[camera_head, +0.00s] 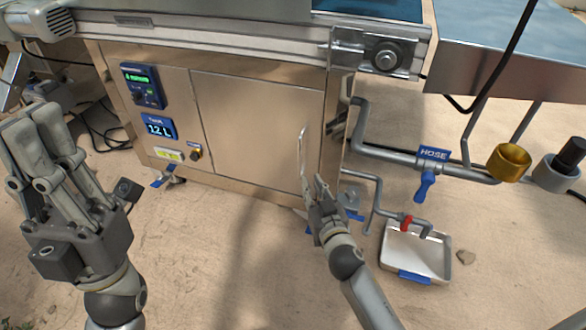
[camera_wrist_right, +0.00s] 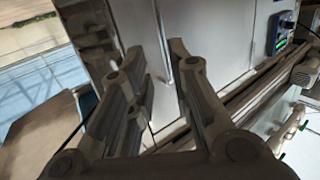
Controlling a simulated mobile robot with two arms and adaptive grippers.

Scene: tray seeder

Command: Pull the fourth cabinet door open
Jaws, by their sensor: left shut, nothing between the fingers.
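One metal cabinet door (camera_head: 258,125) is in view and looks closed, flush with the cabinet front. I cannot tell its number in a row. A thin vertical bar handle (camera_head: 303,155) stands out near its right edge. My right gripper (camera_head: 318,188) is at the lower end of this handle. In the right wrist view its fingers (camera_wrist_right: 157,65) are spread, with the door (camera_wrist_right: 220,40) beyond them. A pale bar, likely the handle (camera_wrist_right: 163,38), shows just beyond the gap. Contact cannot be made out. My left gripper (camera_head: 30,112) is shut and empty at the far left.
A control panel (camera_head: 143,86) and a litre display (camera_head: 160,129) sit left of the door. Right of the cabinet are grey pipes, a blue hose valve (camera_head: 426,184) and a metal tray (camera_head: 388,246). The sandy ground before the door is mostly clear.

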